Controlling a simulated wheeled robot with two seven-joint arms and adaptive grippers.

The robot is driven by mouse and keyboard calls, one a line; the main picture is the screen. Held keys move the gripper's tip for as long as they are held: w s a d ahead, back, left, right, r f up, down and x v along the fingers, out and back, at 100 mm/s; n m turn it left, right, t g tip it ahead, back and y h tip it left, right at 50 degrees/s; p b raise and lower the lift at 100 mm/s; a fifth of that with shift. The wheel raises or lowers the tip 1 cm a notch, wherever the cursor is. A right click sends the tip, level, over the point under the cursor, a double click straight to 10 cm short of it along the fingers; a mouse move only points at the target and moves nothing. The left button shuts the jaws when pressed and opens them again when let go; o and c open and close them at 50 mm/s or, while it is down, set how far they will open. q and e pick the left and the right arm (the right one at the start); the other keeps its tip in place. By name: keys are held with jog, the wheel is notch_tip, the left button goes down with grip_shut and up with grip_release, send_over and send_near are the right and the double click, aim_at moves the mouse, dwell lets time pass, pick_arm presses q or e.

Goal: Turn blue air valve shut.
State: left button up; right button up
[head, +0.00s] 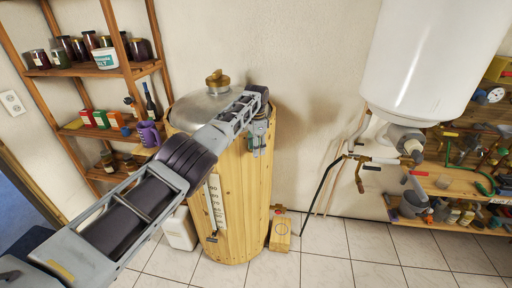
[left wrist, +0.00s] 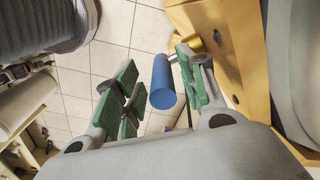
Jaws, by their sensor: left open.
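The blue valve handle (left wrist: 163,82) is a short blue cylinder in the left wrist view, beside the wooden barrel (left wrist: 226,42). A brass-coloured stem (left wrist: 190,44) shows close behind it. My left gripper (left wrist: 158,92) is open, with green-padded fingers on either side of the handle; I cannot tell if either finger touches it. In the head view my left gripper (head: 257,142) points down at the upper right side of the barrel (head: 236,205) and hides the valve. My right gripper is not in view.
A metal lid with a brass knob (head: 217,79) tops the barrel. A small wooden box (head: 281,235) stands at its right foot. Shelves with jars (head: 93,70) are at left. A white tank (head: 422,60) and pipes hang at right. The tiled floor (head: 345,255) is mostly clear.

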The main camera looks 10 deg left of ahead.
pick_arm(q)
jog(key=shift+w+a+f, duration=0.1)
jog(key=shift+w, duration=0.1)
jog(key=shift+r, duration=3.7)
